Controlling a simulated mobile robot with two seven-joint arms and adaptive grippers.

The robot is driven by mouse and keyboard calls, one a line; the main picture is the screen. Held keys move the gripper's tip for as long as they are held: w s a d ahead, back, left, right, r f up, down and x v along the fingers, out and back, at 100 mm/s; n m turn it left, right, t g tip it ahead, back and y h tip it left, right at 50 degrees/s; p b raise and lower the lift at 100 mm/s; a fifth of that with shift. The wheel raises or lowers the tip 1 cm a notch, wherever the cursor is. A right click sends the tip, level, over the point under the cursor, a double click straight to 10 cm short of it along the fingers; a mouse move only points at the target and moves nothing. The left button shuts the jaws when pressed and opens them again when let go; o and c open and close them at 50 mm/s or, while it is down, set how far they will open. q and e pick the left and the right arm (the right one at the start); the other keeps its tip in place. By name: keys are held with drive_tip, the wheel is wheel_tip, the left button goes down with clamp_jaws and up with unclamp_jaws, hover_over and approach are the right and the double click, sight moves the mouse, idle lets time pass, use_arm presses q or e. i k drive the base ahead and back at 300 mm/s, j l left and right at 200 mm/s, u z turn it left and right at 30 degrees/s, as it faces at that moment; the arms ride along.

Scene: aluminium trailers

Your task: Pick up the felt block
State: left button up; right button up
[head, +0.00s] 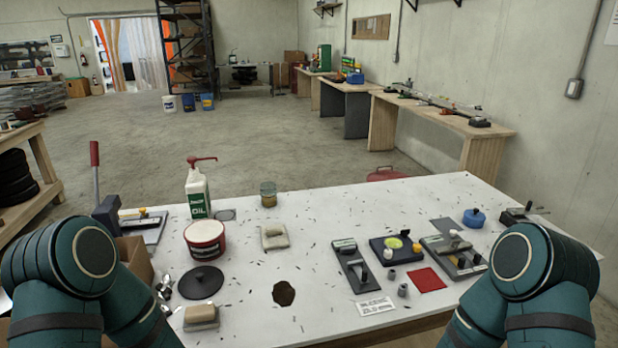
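A small block (201,318) with a beige top and a paler lower layer lies at the near left edge of the white table (350,215); it looks like the felt block. A beige pad-like piece (274,237) with a small raised part lies farther back, so the name is not certain from looks alone. My two teal arms show at the lower left and lower right corners. Neither gripper shows; both are outside the picture. Nothing visible touches the block.
Near the block are a black disc (201,282), a dark stain (284,293) and a red-and-white tub (205,240). An oil bottle (197,194) and a glass jar (268,195) stand behind. Tool trays and a red cloth (426,280) fill the right. The front middle is mostly clear.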

sight(206, 315)
drive_tip(key=i+j+u, duration=0.1)
drive_tip(key=u, duration=0.7)
